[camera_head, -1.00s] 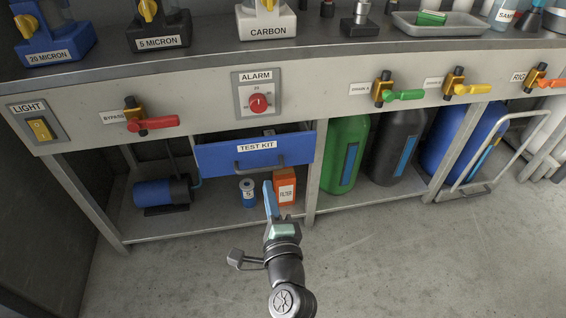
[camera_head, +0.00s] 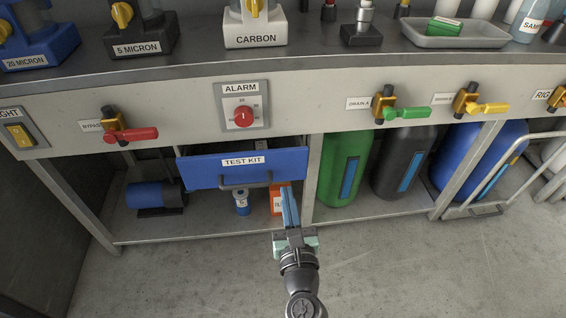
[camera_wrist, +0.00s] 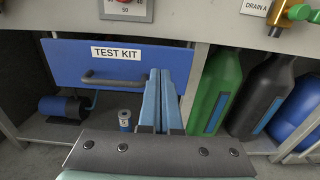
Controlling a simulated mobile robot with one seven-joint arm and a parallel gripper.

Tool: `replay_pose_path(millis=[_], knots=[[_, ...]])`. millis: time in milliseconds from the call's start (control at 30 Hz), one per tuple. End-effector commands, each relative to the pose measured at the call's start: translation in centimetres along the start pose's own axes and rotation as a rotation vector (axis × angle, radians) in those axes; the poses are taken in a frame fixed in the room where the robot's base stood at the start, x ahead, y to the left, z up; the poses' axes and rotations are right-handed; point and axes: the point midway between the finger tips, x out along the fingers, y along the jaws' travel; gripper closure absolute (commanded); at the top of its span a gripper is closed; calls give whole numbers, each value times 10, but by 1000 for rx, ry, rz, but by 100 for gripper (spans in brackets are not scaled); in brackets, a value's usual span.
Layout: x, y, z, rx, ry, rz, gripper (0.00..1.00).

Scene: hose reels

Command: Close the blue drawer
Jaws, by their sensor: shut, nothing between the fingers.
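The blue drawer (camera_head: 205,168) with a TEST KIT label and a dark bar handle (camera_head: 246,183) hangs under the bench and stands out from the frame. It also shows in the wrist view (camera_wrist: 65,65), with its handle (camera_wrist: 110,81). My gripper (camera_head: 287,192) has its blue fingers together and empty. In the head view the fingertips are just below the drawer's lower right edge. In the wrist view the fingers (camera_wrist: 160,75) overlap the right part of the drawer front, right of the handle. I cannot tell whether they touch it.
An orange box (camera_head: 275,203) and a small blue-white canister (camera_head: 241,203) stand on the shelf below the drawer. A green bottle (camera_head: 340,165) stands right of a post. The red alarm knob (camera_head: 243,117) is above. The floor in front is clear.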

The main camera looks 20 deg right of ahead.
Motion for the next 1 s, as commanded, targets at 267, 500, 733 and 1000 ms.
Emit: replay_pose_path(millis=[267, 500, 733, 1000], knots=[[48, -1, -1, 2, -3, -3, 100], [81, -1, -1, 0, -2, -2, 100], [96, -1, -1, -1, 1, -1, 100], [98, -1, 0, -2, 1, -1, 100]])
